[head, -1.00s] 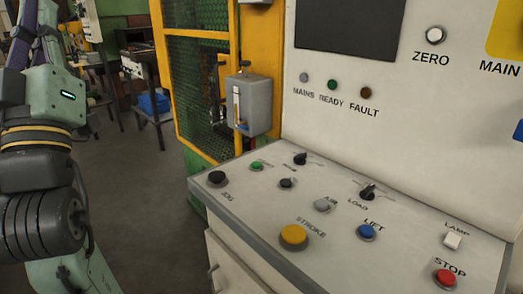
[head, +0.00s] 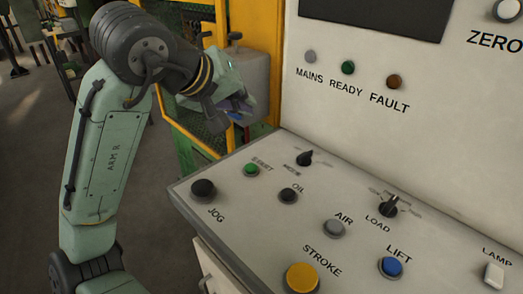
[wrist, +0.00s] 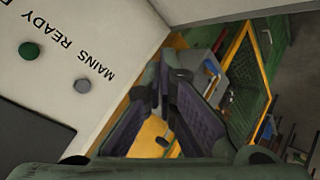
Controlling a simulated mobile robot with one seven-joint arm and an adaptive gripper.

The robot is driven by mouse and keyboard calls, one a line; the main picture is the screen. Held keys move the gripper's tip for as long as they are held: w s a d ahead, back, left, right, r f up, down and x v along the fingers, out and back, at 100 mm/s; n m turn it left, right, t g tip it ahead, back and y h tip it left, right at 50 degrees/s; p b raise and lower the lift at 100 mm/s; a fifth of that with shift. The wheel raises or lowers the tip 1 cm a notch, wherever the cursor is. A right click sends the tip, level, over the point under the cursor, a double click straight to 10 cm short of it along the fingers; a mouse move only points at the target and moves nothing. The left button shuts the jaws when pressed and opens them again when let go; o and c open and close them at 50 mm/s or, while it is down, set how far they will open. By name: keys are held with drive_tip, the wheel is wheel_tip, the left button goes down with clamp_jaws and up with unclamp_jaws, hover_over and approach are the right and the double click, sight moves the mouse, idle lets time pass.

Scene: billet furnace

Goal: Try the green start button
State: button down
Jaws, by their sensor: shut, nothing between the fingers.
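The green start button (head: 251,169) sits at the back left of the sloping console (head: 320,262) in the head view, under the START label. It stands clear and uncovered. My gripper (head: 242,106) is above and slightly behind the button, apart from it, in front of the grey box on the yellow frame. Its fingers (wrist: 165,92) are together and empty in the wrist view. The button does not show in the wrist view.
The upright panel with the green READY lamp (head: 348,67) rises behind. The grey box (head: 247,70) stands close to my gripper.

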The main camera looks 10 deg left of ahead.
drive_tip(key=shift+s+f+g, duration=0.2)
drive_tip(key=shift+f+g, duration=0.5)
drive_tip(key=shift+f, duration=0.1)
drive_tip(key=shift+d, duration=0.1)
drive_tip(key=shift+f, duration=0.1)
drive_tip(key=b, duration=0.7)
hover_over(247, 165)
wheel_tip(247, 165, down, 8)
drive_tip(key=shift+r, duration=0.25)
drive_tip(key=shift+f, duration=0.55)
drive_tip(key=shift+f+b, duration=0.1)
drive_tip(key=shift+b, duration=0.2)
drive_tip(key=shift+f, duration=0.35)
